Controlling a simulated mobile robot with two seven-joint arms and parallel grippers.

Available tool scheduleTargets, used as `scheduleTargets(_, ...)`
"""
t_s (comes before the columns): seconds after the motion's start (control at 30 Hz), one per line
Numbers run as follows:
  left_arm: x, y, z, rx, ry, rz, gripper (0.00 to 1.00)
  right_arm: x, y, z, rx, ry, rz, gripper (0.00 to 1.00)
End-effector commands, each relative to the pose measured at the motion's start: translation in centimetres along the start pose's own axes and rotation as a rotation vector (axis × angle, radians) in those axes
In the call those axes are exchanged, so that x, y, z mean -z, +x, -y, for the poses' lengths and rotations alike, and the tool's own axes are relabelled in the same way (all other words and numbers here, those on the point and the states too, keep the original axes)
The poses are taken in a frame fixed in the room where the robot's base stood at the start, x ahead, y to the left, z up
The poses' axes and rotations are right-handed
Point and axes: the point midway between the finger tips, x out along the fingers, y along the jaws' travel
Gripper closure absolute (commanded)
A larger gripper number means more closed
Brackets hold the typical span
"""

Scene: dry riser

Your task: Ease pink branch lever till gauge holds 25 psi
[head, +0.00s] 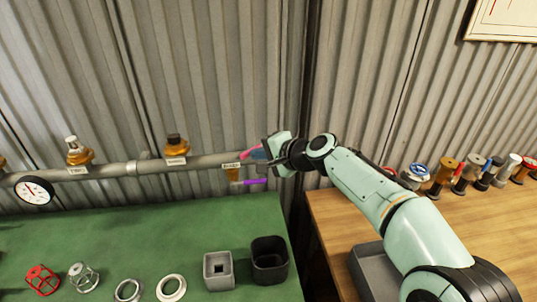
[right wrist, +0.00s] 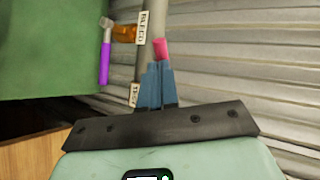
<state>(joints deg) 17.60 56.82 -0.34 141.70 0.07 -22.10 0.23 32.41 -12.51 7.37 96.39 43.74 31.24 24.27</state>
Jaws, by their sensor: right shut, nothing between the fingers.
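The pink lever (head: 250,152) sticks out beside my right gripper (head: 259,153) at the right end of the grey pipe. In the right wrist view the pink lever (right wrist: 161,48) shows just beyond the blue fingertips of my right gripper (right wrist: 160,68). The fingers are shut with nothing between them; whether they touch the lever I cannot tell. The round white gauge (head: 34,190) hangs at the left of the pipe; its reading is too small to make out. My left gripper is not in view.
A purple lever (head: 255,181) and brass fitting (right wrist: 125,33) sit below the pink lever. Brass valves (head: 175,146) stand on the pipe (head: 205,162). A grey square box (head: 219,270), a black bin (head: 270,262) and rings (head: 171,288) lie on the green bench (head: 150,235). Bottle-like fittings (head: 443,175) stand right.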

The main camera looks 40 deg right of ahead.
Motion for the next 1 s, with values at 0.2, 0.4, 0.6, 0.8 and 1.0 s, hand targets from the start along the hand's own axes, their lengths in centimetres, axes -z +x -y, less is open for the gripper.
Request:
scheduleTargets(0.2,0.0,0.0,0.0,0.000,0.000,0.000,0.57,0.0,0.1,0.0,0.001,0.000,-0.001,1.00)
scheduleTargets(0.4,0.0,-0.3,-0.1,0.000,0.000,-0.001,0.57,-0.2,0.6,0.3,0.001,-0.001,0.002,1.00)
scheduleTargets(0.6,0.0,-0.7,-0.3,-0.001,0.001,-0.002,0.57,-0.3,1.5,0.7,0.001,-0.001,0.000,1.00)
scheduleTargets(0.8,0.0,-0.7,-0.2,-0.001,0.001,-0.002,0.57,-0.3,1.5,0.6,0.001,0.000,0.000,1.00)
scheduleTargets(1.0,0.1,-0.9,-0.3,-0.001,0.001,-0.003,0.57,-0.3,1.4,0.8,0.001,-0.002,0.001,1.00)
